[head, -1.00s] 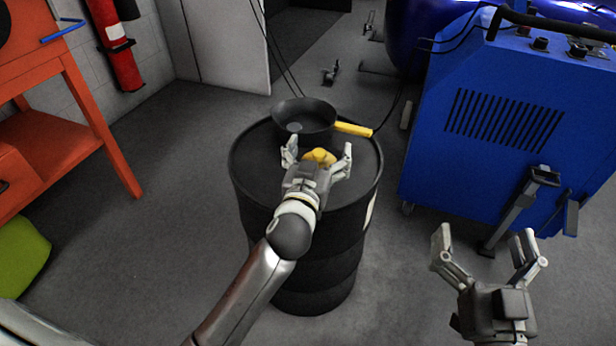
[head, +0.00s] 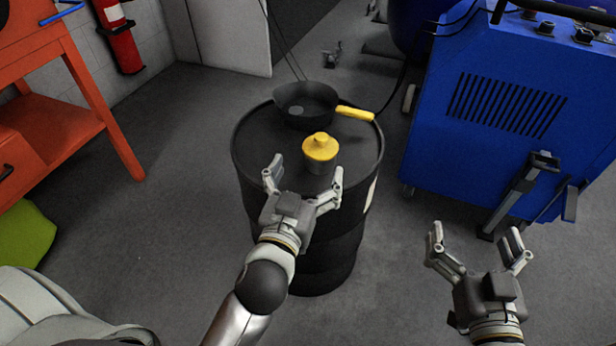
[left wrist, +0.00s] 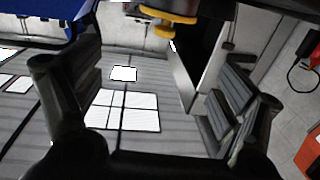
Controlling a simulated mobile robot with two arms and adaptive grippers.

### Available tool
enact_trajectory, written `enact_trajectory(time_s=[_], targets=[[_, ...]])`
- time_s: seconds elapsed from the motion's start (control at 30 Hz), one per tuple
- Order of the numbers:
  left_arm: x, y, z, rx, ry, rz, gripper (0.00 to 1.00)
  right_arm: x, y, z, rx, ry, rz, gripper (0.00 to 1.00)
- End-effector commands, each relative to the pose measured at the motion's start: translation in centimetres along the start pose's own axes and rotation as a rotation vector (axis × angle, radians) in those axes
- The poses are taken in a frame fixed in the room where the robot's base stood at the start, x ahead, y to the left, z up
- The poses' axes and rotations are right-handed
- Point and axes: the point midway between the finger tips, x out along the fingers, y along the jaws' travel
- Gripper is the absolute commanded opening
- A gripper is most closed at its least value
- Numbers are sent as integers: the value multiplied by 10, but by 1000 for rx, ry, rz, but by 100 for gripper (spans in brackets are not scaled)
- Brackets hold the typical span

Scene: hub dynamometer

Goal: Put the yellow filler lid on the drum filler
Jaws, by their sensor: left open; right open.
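The yellow filler lid (head: 320,147) sits level on top of the short grey drum filler (head: 319,168), which stands on the black drum (head: 252,150). I see no gap between lid and filler from here, but cannot tell how firmly it is seated. My left gripper (head: 304,176) is open and empty on the near side of the filler, apart from the lid. In the left wrist view, yellow lid parts (left wrist: 168,17) show at the top, beyond the open fingers. My right gripper (head: 475,245) is open and empty, right of the drum above the floor.
A black pan-like funnel (head: 305,105) with a yellow handle (head: 356,113) lies on the drum behind the filler. A blue machine (head: 500,110) stands at the right. An orange bench (head: 50,125) stands at the left. The grey floor between bench and drum is clear.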

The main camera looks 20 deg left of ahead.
Motion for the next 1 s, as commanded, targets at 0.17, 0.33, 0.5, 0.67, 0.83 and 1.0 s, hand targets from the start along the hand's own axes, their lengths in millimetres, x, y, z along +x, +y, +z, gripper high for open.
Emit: enact_trajectory(time_s=[0.17,0.33,0.5,0.67,0.83,1.0], targets=[[-12,5,8,9,-31,114,91,0,0,0,0,1,0,100],[-26,12,7,13,-33,225,91,0,0,0,0,1,0,100],[-34,16,3,11,-22,285,91,0,0,0,0,1,0,100],[-36,17,2,11,-19,298,91,0,0,0,1,1,0,100],[-36,17,2,10,-20,297,91,0,0,0,1,1,0,100],[-36,17,2,10,-20,297,91,0,0,0,1,1,0,100]])
